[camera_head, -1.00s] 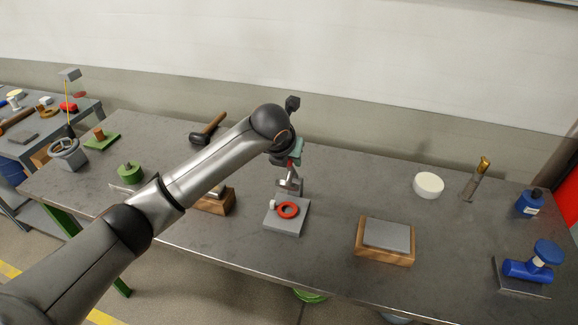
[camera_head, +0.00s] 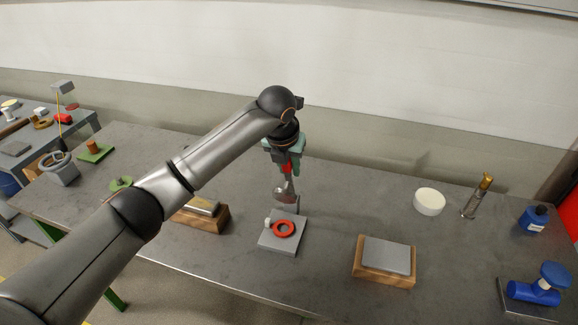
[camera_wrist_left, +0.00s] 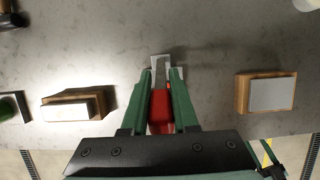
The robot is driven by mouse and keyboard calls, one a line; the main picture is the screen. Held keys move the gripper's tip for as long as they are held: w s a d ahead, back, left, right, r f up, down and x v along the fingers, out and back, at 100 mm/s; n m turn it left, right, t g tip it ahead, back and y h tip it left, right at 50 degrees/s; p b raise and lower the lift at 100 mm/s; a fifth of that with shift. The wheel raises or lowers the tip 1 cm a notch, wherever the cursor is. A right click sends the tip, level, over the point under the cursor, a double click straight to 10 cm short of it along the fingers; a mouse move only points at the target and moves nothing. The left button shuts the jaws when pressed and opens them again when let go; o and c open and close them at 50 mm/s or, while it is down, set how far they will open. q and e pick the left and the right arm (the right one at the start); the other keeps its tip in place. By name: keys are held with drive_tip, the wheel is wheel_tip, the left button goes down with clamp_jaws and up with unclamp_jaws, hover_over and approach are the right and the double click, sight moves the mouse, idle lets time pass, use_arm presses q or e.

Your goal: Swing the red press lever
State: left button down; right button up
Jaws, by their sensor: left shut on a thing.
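The press stands mid-table, with a grey base plate (camera_head: 270,242), a red ring (camera_head: 292,234) on it and a shiny metal upper part (camera_head: 285,191). The red press lever (camera_head: 287,170) shows just above this metal part, partly hidden by the gripper. My left gripper (camera_head: 285,160) reaches down from above and is shut on the lever. In the left wrist view the red lever (camera_wrist_left: 160,112) lies between the green fingers of the gripper (camera_wrist_left: 160,78), with a grey metal frame beyond the fingertips. My right gripper is in no view.
A wooden block with a grey plate (camera_head: 386,256) lies right of the press, and another wooden block (camera_head: 210,218) left. A white round dish (camera_head: 429,202), a brass-topped tool (camera_head: 476,196), a blue bottle (camera_head: 534,219) and a blue clamp (camera_head: 532,293) stand further right.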

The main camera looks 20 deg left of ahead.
sight(284, 189)
use_arm(q)
drive_tip(key=c, duration=0.7)
unclamp_jaws()
drive_tip(key=shift+w, duration=0.1)
drive_tip(key=shift+r, duration=0.15)
drive_tip(key=b+v, duration=0.1)
drive_tip(key=v, duration=1.1)
drive_tip(key=shift+r, duration=0.1)
